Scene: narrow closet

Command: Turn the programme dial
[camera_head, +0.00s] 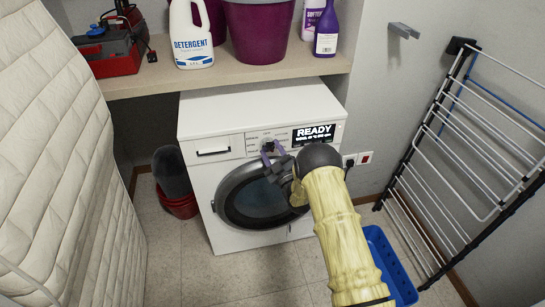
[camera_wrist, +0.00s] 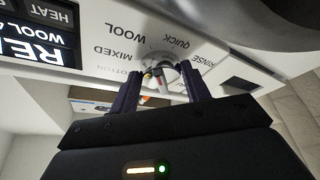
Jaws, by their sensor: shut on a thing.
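The white washing machine (camera_head: 205,185) stands under the counter with its round door shut. Its programme dial (camera_wrist: 160,58) is a pale round knob on the front panel, ringed by printed words such as WOOL, MIXED, QUICK and RINSE. My gripper (camera_head: 268,151) is at the panel, with its two dark fingers on either side of the dial; it also shows in the wrist view (camera_wrist: 160,84). The fingers are shut on the dial and hide part of it, so I cannot tell where its mark points. The black display (camera_head: 314,133) reads READY, with a smaller line below.
The counter (camera_head: 245,74) above holds a detergent bottle (camera_head: 191,35), a purple tub (camera_head: 259,30) and a red toolbox (camera_head: 112,55). A mattress (camera_head: 60,150) closes the left side. A drying rack (camera_head: 455,140) and blue crate (camera_head: 393,265) stand at right.

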